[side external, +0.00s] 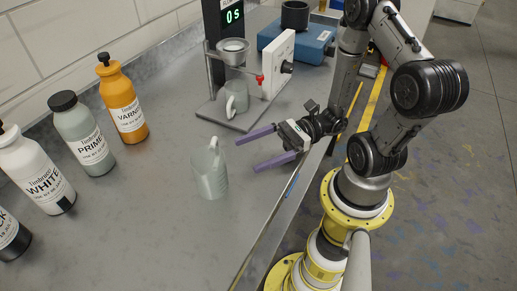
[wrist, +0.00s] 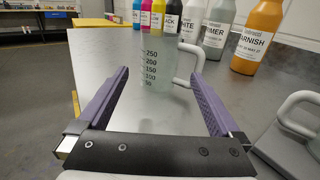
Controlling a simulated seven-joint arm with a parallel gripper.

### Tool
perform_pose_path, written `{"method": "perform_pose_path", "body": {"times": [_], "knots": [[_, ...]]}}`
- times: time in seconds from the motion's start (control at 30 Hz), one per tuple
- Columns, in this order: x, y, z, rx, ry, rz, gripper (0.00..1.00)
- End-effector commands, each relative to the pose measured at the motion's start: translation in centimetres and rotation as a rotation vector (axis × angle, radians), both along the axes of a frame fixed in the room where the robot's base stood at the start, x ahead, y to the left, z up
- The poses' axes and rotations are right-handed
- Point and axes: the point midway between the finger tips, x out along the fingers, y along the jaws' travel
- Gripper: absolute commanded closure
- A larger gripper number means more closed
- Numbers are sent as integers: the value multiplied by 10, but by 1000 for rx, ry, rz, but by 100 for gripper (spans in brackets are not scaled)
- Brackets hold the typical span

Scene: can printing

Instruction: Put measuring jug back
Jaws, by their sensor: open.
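A clear measuring jug (side external: 210,176) stands upright on the grey bench, with its handle towards the back. In the wrist view the jug (wrist: 157,58) shows its printed scale, and its handle is on the right. My gripper (side external: 247,155) is open, its purple fingers pointing at the jug from the right with a gap between. In the wrist view my gripper (wrist: 158,76) has the jug ahead, framed between its fingertips. A second similar jug (side external: 236,98) stands under the funnel on the stand; part of it shows at the right edge of the wrist view (wrist: 299,113).
Several paint bottles, including an orange varnish bottle (side external: 124,103), line the wall side. The metal stand (side external: 222,119) with a timer display (side external: 233,15) and a blue device (side external: 310,48) are at the back. The bench front edge runs beside my arm. Bench around the jug is clear.

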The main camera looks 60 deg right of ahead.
Motion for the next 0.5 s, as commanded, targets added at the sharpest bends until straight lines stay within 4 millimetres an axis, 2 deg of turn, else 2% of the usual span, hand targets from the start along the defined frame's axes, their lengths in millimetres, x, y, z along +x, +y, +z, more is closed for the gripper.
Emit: {"method": "perform_pose_path", "body": {"times": [0.13, 0.27, 0.4, 0.5], "knots": [[-3, -4, 1, -7, -4, 7, 0], [-13, 6, 8, -101, -38, 126, 0], [-41, 24, 20, -360, -136, 421, 0], [-66, 27, 26, -608, -240, 657, 0]]}}
